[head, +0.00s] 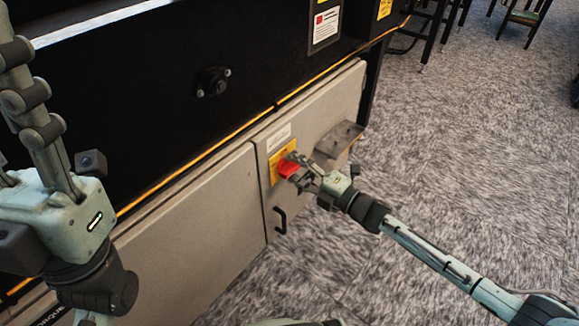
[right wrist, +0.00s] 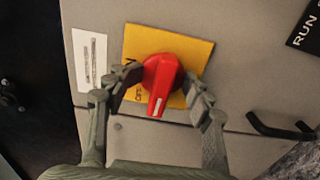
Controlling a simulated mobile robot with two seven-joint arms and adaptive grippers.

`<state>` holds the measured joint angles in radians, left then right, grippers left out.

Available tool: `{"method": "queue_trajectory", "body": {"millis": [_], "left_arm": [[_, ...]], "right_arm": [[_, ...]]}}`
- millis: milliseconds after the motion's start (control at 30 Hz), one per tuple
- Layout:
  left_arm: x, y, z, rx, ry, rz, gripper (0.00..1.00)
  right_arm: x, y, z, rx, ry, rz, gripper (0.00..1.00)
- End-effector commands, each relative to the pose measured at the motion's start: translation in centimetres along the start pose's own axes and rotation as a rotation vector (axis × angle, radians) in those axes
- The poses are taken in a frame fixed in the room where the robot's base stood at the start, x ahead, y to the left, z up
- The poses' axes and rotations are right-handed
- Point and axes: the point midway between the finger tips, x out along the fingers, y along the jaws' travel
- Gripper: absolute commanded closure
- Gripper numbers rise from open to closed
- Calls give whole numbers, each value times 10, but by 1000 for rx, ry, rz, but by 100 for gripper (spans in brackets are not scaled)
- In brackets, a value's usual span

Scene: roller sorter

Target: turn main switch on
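The main switch is a red rotary knob (right wrist: 161,84) on a yellow plate (right wrist: 196,52), seen in the right wrist view. Its white mark points down in that picture. In the head view the red knob (head: 288,169) sits on the grey cabinet front, partly hidden by my right gripper (head: 297,172). In the right wrist view the fingers of my right gripper (right wrist: 163,92) are apart, one on each side of the knob. Whether they touch it is unclear. My left gripper (head: 40,130) is at the left edge in the head view, away from the switch, its fingertips not clearly seen.
A grey metal bracket (head: 338,140) juts out to the right of the switch. Carpeted floor (head: 460,140) is open to the right. Chair or table legs stand farther back.

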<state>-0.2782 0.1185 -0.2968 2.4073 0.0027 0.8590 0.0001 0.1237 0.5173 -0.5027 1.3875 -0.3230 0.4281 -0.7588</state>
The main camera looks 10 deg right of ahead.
Motion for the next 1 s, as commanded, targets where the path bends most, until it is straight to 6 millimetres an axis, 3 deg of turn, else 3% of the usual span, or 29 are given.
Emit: {"method": "queue_trajectory", "body": {"millis": [33, 400, 567, 1000], "left_arm": [[0, 0, 0, 0, 0, 0, 60], [0, 0, 0, 0, -1, 0, 60], [2, 0, 1, 0, -8, 1, 60], [26, -1, -4, 0, -4, 0, 60]], "right_arm": [[0, -2, -1, 1, -1, -4, 57], [-1, -4, -1, 1, 0, -7, 100], [-1, -3, -1, 42, 0, -9, 100], [0, -2, -2, 460, -1, -10, 100]]}}
